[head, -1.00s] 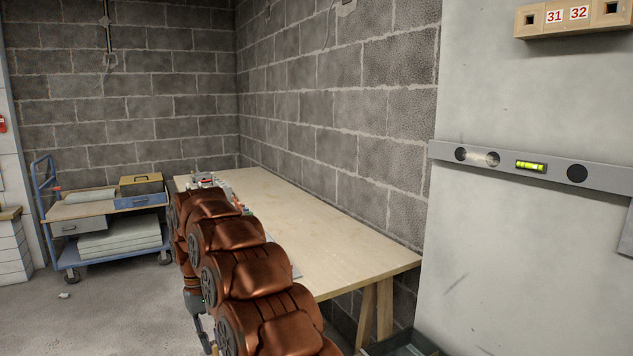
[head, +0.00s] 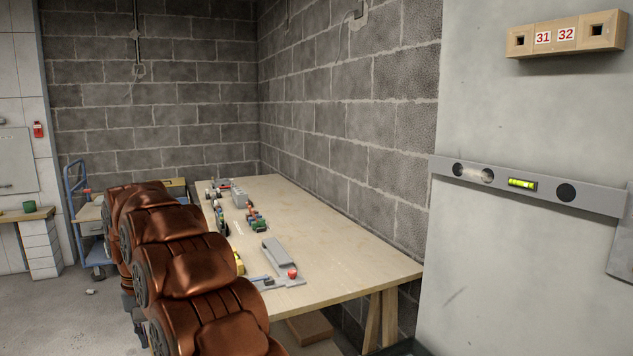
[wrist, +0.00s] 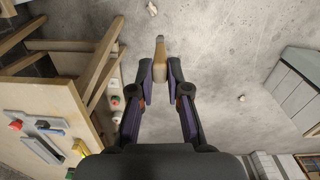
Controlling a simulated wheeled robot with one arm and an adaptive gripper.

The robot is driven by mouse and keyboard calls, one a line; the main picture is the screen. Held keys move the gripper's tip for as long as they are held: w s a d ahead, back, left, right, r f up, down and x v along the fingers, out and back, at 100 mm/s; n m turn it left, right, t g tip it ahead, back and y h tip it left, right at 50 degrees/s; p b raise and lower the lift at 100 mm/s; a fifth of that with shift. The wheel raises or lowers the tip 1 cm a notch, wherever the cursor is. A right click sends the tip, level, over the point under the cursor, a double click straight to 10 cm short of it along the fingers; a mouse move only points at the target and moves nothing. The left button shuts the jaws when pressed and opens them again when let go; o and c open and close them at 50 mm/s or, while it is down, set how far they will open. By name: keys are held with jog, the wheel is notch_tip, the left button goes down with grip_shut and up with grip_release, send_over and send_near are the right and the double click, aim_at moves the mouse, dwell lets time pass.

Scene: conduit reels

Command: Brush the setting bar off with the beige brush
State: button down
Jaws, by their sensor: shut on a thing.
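My gripper (wrist: 160,78) is shut on the beige brush (wrist: 160,58), seen in the wrist view. The brush points away from the fingers and has a small grey tip; its lower part is hidden between them. In the head view the gripper and brush are hidden, and only my copper arm links show. A grey bar (head: 601,199), which I take for the setting bar, is on the pale panel at the right, well apart from my arm. It has a yellow-green vial and dark round holes. A pale, dusty-looking smear (head: 474,173) lies near its left end.
A wooden table (head: 350,265) runs along the block wall, with small coloured parts and a grey block (head: 278,254) on its left side. A blue trolley (head: 73,190) stands behind my arm. A numbered wooden block (head: 553,38) is above the bar. Open floor shows at left.

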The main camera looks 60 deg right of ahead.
jog(key=s+d+r+m+h+p, duration=0.25)
jog(key=s+d+r+m, duration=0.2)
jog(key=d, duration=0.45)
jog(key=s+d+r+m+h+p, duration=0.1)
jog(key=s+d+r+m+h, duration=0.25)
jog(key=d+r, duration=0.35)
jog(key=s+d+r+m+h+p, duration=0.25)
jog(key=s+d+r+m, duration=0.2)
jog(key=d, duration=0.55)
jog(key=s+d+r+m+g+h+p, duration=0.2)
jog(key=s+d+r+m+g+p, duration=0.1)
jog(key=s+d+r, duration=0.4)
jog(key=s+d+r+m+g+h+p, duration=0.2)
jog(key=s+d+r, duration=0.5)
jog(key=s+d, duration=0.4)
jog(key=shift+s+d+m+g+h+p, duration=0.3)
jog(key=shift+s+m+g+p, duration=0.45)
jog(key=shift+s+g+p, duration=0.7)
jog(key=shift+s+d+r+t+b, duration=0.1)
jog(key=shift+s+d+t+b, duration=0.15)
jog(key=shift+s+d+b, duration=0.15)
jog(key=shift+s, duration=0.1)
